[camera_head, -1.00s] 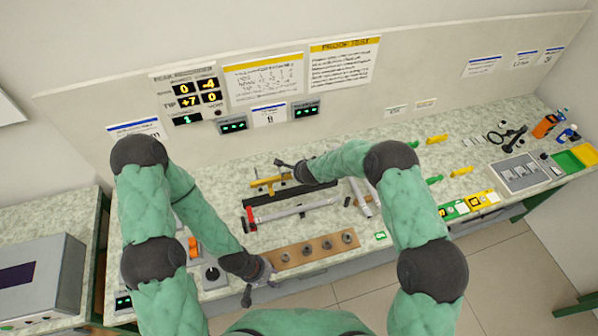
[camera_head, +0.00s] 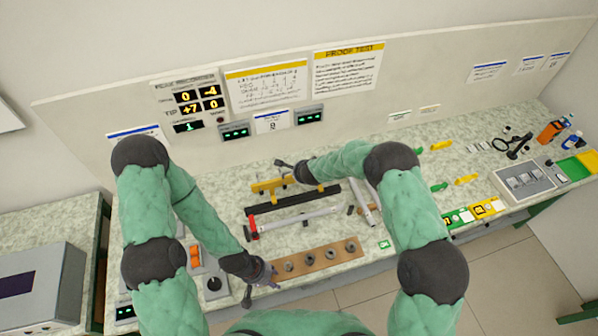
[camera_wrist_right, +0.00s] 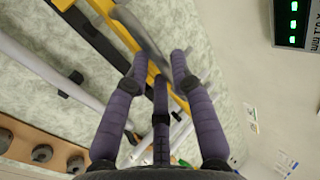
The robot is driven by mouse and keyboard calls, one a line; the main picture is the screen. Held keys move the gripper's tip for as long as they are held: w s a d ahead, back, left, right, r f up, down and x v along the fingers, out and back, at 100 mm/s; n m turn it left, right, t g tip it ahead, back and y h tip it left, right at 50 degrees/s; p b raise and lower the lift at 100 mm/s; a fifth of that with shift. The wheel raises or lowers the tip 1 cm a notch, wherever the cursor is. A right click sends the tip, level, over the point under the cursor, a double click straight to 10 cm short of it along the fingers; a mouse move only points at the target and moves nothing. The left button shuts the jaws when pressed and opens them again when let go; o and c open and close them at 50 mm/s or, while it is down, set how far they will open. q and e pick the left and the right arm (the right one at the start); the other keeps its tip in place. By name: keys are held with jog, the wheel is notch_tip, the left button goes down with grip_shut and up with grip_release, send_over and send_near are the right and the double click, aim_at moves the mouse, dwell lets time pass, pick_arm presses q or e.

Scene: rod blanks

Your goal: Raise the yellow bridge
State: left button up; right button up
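The yellow bridge (camera_head: 268,187) lies along the back of the black bar on the bench, in the middle of the head view. In the right wrist view the yellow bridge (camera_wrist_right: 133,33) crosses beyond my fingers, partly hidden by a finger and a grey bar. My right gripper (camera_head: 283,164) is above the bridge's far side; its fingers (camera_wrist_right: 160,62) stand apart. I see no firm grip on the bridge. My left gripper (camera_head: 262,285) hangs near the bench's front edge, away from the bridge; its finger opening is unclear.
A long black bar (camera_head: 290,201) and a grey rod with a red end (camera_head: 305,217) lie in front of the bridge. A brown board with several round holders (camera_head: 320,256) sits near the front edge. A display panel (camera_head: 188,105) stands behind.

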jog(key=shift+o, duration=0.7)
jog(key=shift+w+r, duration=0.2)
jog(key=shift+r, duration=0.1)
jog(key=shift+s+d+f, duration=0.1)
jog(key=shift+s, duration=0.1)
jog(key=v, duration=1.2)
jog(key=shift+f, duration=0.1)
jog(key=shift+c, duration=0.3)
